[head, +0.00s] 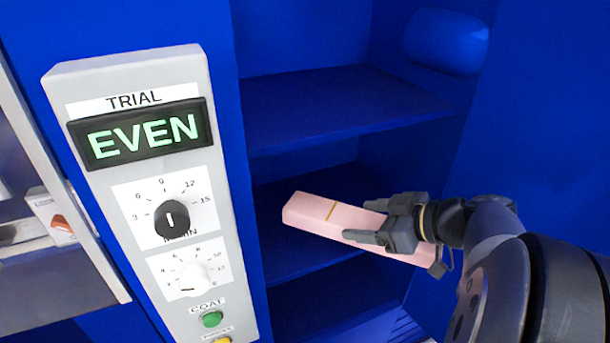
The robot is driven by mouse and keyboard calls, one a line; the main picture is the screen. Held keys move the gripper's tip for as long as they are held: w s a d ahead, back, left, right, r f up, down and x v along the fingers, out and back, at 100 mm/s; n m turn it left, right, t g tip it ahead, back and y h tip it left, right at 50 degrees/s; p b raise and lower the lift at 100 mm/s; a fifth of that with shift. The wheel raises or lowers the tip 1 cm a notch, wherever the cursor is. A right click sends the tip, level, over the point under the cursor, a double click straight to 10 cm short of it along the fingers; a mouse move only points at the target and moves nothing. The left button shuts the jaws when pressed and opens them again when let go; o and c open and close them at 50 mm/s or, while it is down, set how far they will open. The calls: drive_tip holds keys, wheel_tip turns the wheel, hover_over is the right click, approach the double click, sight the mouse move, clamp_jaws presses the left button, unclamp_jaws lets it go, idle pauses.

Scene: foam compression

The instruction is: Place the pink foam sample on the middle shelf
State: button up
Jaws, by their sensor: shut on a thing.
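The pink foam sample (310,215) is a long pale pink block with a thin yellow-brown line across it. My gripper (365,221) is shut on the block near its middle, with one finger along each side. The block lies tilted in the picture, its free end pointing left toward the shelves. The blue cabinet has an upper shelf (330,103), a middle shelf (292,252) behind the block, and a lower level (330,305). The block appears in front of the middle opening; I cannot tell whether it touches the shelf. The gripper covers part of the block.
A grey control panel (219,150) with an EVEN display (142,133), a black knob (171,218), a white knob (194,280) and green (212,319) and yellow buttons stands left of the shelves. A blue cylinder (446,42) is at upper right. The visible shelf surfaces look bare.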

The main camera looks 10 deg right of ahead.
drive_tip(key=w+a+p, duration=0.1)
drive_tip(key=w, duration=0.4)
drive_tip(key=w+a+f+p, duration=0.1)
drive_tip(key=w+p, duration=0.1)
drive_tip(key=w, duration=0.4)
drive_tip(key=w+a+f+p, duration=0.1)
drive_tip(key=w, duration=0.4)
drive_tip(key=shift+w+a+p, duration=0.15)
drive_tip(key=shift+w+p, duration=0.15)
wheel_tip(320, 180, down, 4)
drive_tip(key=shift+s+r+p, duration=0.1)
drive_tip(key=shift+r+p, duration=0.05)
drive_tip(key=shift+p, duration=0.15)
drive_tip(key=shift+w+f+p, duration=0.2)
drive_tip(key=shift+f+p, duration=0.2)
drive_tip(key=shift+f, duration=0.25)
drive_tip(key=shift+f+b, duration=0.2)
drive_tip(key=shift+b, duration=0.25)
drive_tip(key=o, duration=1.5)
drive_tip(key=shift+r, duration=0.1)
drive_tip(key=shift+c, duration=0.2)
